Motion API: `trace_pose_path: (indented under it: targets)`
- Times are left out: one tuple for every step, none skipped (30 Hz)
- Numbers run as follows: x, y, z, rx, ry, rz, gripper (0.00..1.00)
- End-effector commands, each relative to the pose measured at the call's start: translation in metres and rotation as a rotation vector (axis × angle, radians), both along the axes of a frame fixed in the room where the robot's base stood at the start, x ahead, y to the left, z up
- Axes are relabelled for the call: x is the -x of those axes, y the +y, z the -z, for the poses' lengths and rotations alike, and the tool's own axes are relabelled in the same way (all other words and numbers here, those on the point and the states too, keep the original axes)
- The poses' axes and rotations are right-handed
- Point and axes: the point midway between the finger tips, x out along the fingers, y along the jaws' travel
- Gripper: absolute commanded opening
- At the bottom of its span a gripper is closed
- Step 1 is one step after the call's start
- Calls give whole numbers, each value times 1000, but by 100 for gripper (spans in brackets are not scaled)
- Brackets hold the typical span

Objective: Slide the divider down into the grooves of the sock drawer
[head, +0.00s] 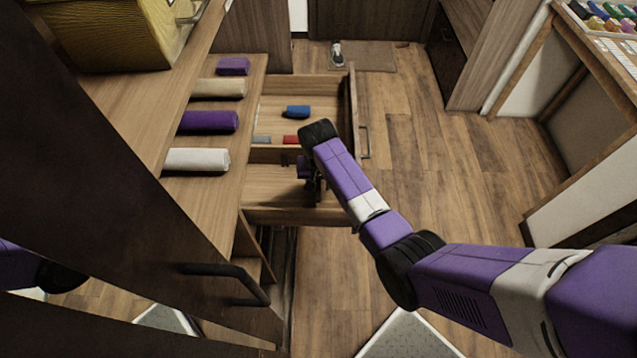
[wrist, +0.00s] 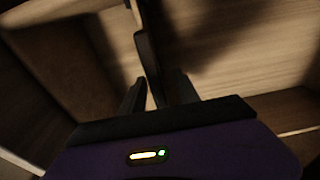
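The sock drawer (head: 351,100) stands pulled out below the wooden top in the head view. The divider (head: 268,155) crosses it as a thin brown panel between the far and near compartments. It also shows nearly edge-on as a dark strip in the wrist view (wrist: 148,60). My gripper (head: 308,172) is down at the drawer, beside the divider's right part. In the wrist view its two dark fingers (wrist: 152,92) stand on either side of the strip, and they appear to be closed on it. The grooves and the divider's lower edge are hidden, so I cannot tell how deep it sits.
A blue roll (head: 298,111), a red item (head: 290,139) and a grey item (head: 261,139) lie in the far compartment. The near compartment (head: 270,190) looks empty. Purple, tan and white rolls (head: 208,121) lie on the top at left. Open floor (head: 430,160) lies to the right.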

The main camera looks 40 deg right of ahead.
Motion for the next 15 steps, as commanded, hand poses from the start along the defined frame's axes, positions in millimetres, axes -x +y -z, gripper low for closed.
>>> trace_pose_path:
  targets:
    - [0, 0, 0, 0, 0, 0, 38]
    - [0, 0, 0, 0, 0, 0, 38]
    - [0, 0, 0, 0, 0, 0, 38]
    - [0, 0, 0, 0, 0, 0, 38]
    - [0, 0, 0, 0, 0, 0, 38]
    - [0, 0, 0, 0, 0, 0, 38]
    - [0, 0, 0, 0, 0, 0, 38]
    - [0, 0, -1, 0, 0, 0, 38]
    - [0, 0, -3, 0, 0, 0, 38]
    - [0, 1, -6, 1, -1, 0, 38]
    - [0, 1, -9, 0, -1, 0, 38]
    - [0, 1, -14, 1, -2, 0, 38]
    - [1, 2, -18, 1, -2, 0, 38]
    - [1, 2, -22, 1, -2, 0, 38]
    - [2, 3, -29, 1, -2, -1, 38]
